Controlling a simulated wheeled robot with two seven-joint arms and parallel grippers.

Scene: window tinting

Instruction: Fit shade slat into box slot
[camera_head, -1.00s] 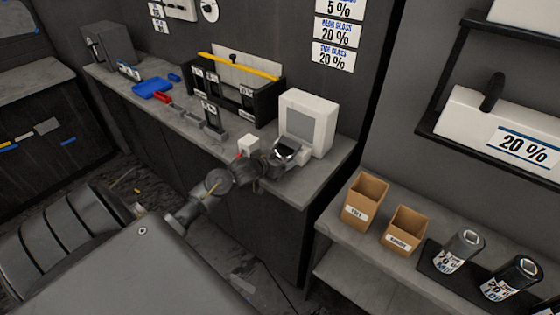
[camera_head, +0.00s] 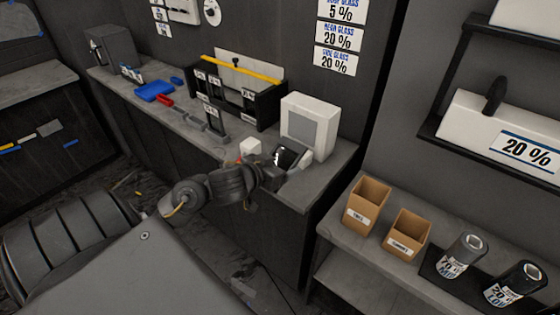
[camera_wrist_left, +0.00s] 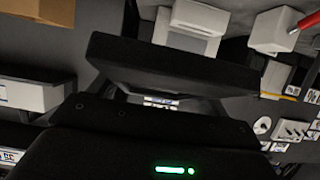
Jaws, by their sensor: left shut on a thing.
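My left gripper (camera_head: 272,174) is over the front edge of the counter, in front of the white box-shaped device (camera_head: 310,122). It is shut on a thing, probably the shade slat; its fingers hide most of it. A small dark glossy panel (camera_head: 289,157) shows just beyond the fingertips; I cannot tell whether it is the slat or part of the device. In the left wrist view the black fingers (camera_wrist_left: 160,88) fill the middle. A black slotted box (camera_head: 262,108) with labelled dividers stands further back. My right gripper is not in view.
A small white block (camera_head: 250,147) lies beside the gripper. Blue and red items (camera_head: 155,90) lie further left on the counter (camera_head: 330,165). Two brown open boxes (camera_head: 367,203) and dark labelled cans (camera_head: 463,255) stand on the lower shelf to the right.

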